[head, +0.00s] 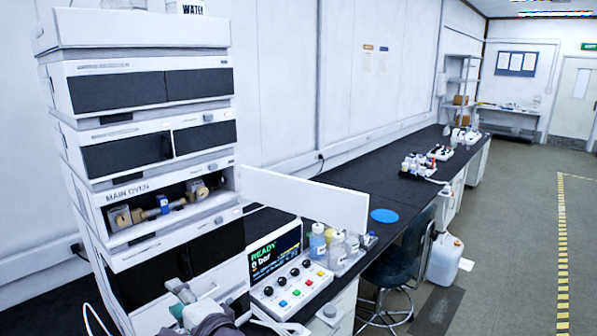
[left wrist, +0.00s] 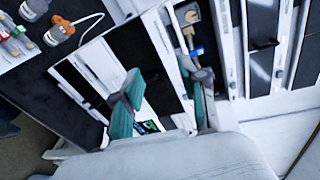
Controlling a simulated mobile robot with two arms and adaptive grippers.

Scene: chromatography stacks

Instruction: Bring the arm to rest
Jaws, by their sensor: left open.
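My left gripper (head: 180,296) is low in the head view, in front of the lower part of the chromatography stack (head: 140,256). In the left wrist view its two teal-padded fingers (left wrist: 163,103) stand apart, with nothing seen between them. The stack's main oven (head: 120,199) is open, its white door (head: 305,199) swung out to the right. Metal fittings and a part with a blue band (head: 163,204) are inside the oven. My right gripper is in neither view.
A control panel (head: 290,290) with a screen reading READY stands right of the stack. Bottles (head: 337,250) stand beside it on the dark bench (head: 345,178). A blue disc (head: 384,215) lies farther along. A chair (head: 398,258) and white jug (head: 445,258) are by the bench; the floor right is clear.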

